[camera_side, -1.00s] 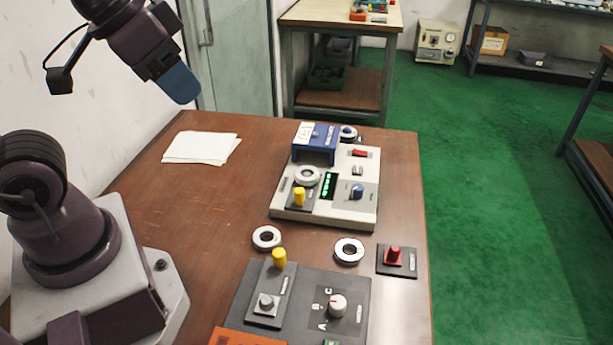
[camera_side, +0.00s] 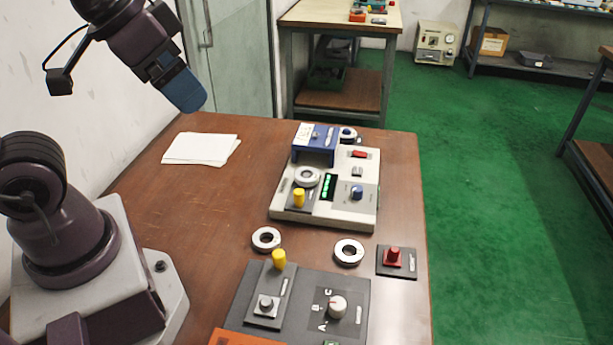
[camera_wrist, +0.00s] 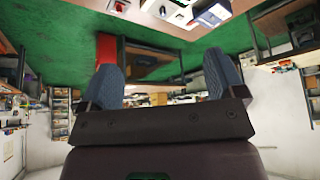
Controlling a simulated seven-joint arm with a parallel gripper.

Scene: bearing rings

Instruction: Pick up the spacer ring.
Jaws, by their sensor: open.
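Several rings show in the side view, and I cannot tell which is the spacer ring. A smaller pale ring with a dark hole (camera_side: 266,230) lies flat on the brown table. My gripper (camera_side: 187,92) is high at the upper left, far from all the rings. In the wrist view its two blue fingers (camera_wrist: 163,72) are apart with nothing between them.
The beige device (camera_side: 330,219) carries a blue block (camera_side: 316,157), a yellow peg and knobs. A dark panel (camera_side: 240,316) with a yellow peg stands in front. A red-knobbed plate (camera_side: 411,264) is at the right edge. White paper (camera_side: 190,150) lies at back left; table around it is clear.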

